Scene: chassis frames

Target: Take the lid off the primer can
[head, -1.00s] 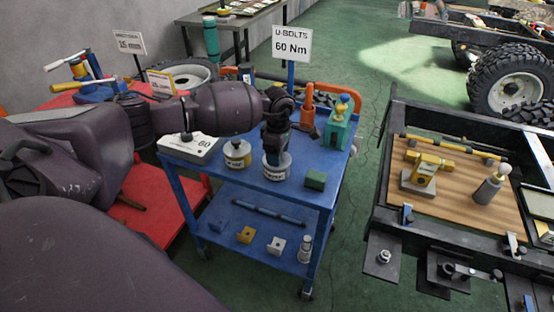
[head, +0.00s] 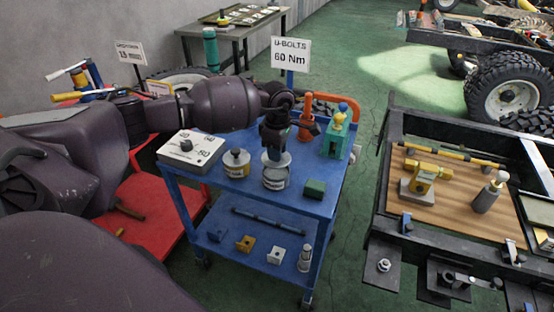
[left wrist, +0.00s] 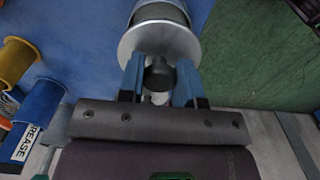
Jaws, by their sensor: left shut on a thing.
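The primer can (head: 276,182) is the pale can on the blue cart's top shelf, directly below my left gripper (head: 275,148). The left gripper points down and is shut on the dark knob (left wrist: 159,75) of the can's lid. In the left wrist view, the round silver lid (left wrist: 160,45) lies just beyond the fingertips, with the can (left wrist: 160,13) behind it. The lid seems slightly raised, but I cannot clearly see a gap. The gripper hides part of the can's top in the head view. My right gripper is not in view.
On the blue cart (head: 190,184), a yellow-banded can (head: 237,164) stands left of the primer can. A white gauge box (head: 190,148), green block (head: 315,188), orange tool (head: 307,124) and teal device (head: 336,138) are also there. A chassis frame (head: 382,215) stands right, with green floor between.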

